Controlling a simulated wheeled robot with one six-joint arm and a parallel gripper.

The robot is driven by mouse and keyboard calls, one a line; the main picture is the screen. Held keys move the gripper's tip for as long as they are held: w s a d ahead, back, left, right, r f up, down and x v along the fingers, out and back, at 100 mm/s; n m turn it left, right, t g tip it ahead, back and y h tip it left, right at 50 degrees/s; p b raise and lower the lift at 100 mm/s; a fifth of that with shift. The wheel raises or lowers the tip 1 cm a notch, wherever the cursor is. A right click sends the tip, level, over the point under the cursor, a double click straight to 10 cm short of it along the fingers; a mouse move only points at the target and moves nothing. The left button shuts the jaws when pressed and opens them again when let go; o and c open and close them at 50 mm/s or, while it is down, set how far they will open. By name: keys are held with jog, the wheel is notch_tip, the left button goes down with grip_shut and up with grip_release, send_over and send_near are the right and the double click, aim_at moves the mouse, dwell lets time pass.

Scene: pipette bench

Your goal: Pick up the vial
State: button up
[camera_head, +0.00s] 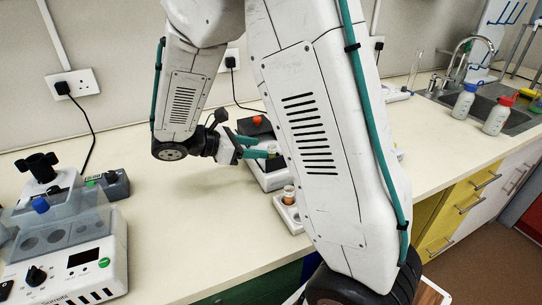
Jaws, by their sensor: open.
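A small vial (289,194) with an orange-brown part stands upright in a white holder (293,213) on the bench, left of my large arm link. My gripper (262,148) has teal fingers and is open, pointing right, above and behind that holder. Another small vial-like object (272,150) shows at the fingertips, over a white device (268,176). I cannot tell whether the fingers touch it or stand around it. My arm link hides what lies just to the right.
A white machine with a clear lid (70,255) and a grey box (115,184) stand at the left. Bare bench (185,225) lies between them and the holder. A sink (488,100) with bottles (497,115) is at the far right. Wall sockets and cables are behind.

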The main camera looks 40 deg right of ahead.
aim_at(272, 148)
jog(key=x, duration=0.6)
jog(key=shift+w+r, duration=0.15)
grip_shut()
